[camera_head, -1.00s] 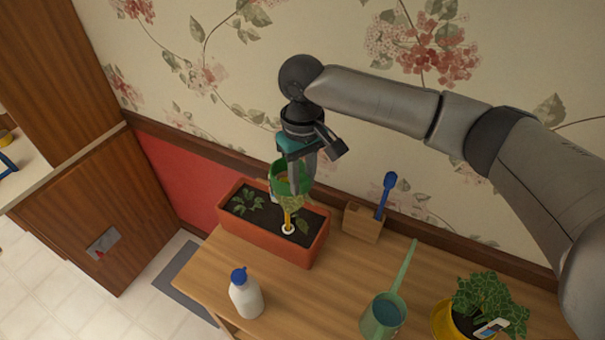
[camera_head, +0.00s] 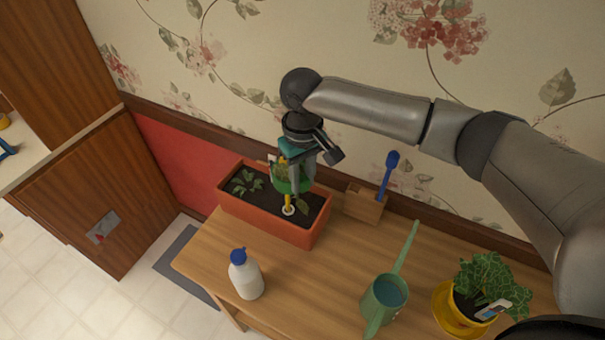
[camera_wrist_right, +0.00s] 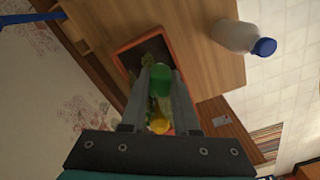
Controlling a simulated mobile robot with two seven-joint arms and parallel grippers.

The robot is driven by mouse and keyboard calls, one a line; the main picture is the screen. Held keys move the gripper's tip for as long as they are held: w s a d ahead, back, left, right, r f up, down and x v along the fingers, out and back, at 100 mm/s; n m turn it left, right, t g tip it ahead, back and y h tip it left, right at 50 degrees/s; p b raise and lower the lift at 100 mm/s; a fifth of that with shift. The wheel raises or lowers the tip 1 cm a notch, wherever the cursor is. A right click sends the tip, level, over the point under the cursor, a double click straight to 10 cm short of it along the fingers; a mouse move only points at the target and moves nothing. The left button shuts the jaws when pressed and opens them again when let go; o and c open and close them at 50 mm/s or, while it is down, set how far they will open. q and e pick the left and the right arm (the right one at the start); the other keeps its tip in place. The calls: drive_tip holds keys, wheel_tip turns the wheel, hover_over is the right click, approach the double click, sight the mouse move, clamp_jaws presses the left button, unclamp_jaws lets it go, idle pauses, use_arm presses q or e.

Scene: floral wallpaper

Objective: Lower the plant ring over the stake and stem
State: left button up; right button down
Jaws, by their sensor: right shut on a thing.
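My right gripper (camera_head: 295,172) is shut on the green plant ring (camera_head: 292,186) above the orange planter (camera_head: 262,222). In the right wrist view the green ring (camera_wrist_right: 161,78) shows between the two fingers. Leaves show within the ring's opening, so it appears to be around the top of the plant. The yellow stake (camera_head: 288,200) shows below the ring and ends at a small white disc on the soil. The stem is mostly hidden by the ring and fingers. My left gripper is not in view.
A white bottle with a blue cap (camera_head: 245,278) stands in front of the planter. A wooden block with a blue tool (camera_head: 363,204), a green watering can (camera_head: 384,298) and a yellow-potted plant (camera_head: 458,315) are to the right. The papered wall is close behind.

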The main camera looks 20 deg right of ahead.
drive_tip(key=shift+f, duration=0.25)
drive_tip(key=c, duration=0.6)
unclamp_jaws()
wheel_tip(320, 180, up, 15)
drive_tip(key=shift+a+r, duration=0.1)
